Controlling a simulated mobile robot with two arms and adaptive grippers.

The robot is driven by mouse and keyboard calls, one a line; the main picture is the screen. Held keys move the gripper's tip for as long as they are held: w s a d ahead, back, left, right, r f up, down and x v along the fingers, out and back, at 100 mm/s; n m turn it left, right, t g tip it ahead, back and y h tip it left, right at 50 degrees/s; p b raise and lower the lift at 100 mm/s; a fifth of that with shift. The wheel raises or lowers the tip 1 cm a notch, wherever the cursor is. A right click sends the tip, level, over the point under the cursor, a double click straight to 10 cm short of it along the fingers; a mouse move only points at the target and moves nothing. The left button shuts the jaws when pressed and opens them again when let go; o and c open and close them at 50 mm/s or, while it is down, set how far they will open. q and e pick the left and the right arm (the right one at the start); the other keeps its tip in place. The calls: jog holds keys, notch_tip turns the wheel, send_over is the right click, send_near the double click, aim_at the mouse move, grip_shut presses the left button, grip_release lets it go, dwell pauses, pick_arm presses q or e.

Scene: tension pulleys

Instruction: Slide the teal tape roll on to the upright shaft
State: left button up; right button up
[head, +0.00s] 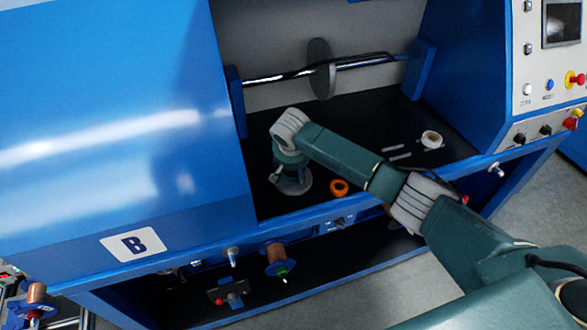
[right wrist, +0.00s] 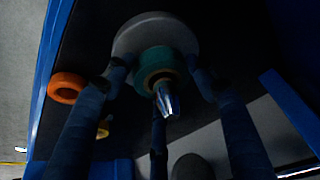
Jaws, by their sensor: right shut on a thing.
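The teal tape roll (right wrist: 154,60) is around the upright shaft (right wrist: 168,102) in the right wrist view. The shaft's shiny tip sticks out through the roll's middle towards the camera. A round grey base plate (right wrist: 150,24) lies beyond the roll; it also shows in the head view (head: 297,187). In the head view my right gripper (head: 290,168) stands above the base and mostly hides roll and shaft. I cannot tell whether the roll touches the base. My left gripper is not in view.
An orange tape roll (head: 339,188) lies right of the base, near the machine's front edge. A white roll (head: 432,139) and two thin rods (head: 397,152) lie farther right on the black deck. A horizontal bar with a grey disc (head: 320,68) crosses behind.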

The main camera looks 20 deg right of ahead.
jog(key=shift+s+f, duration=0.1)
jog(key=shift+f, duration=0.05)
jog(key=o, duration=1.3)
jog(key=shift+c, duration=0.2)
jog(key=v, duration=1.2)
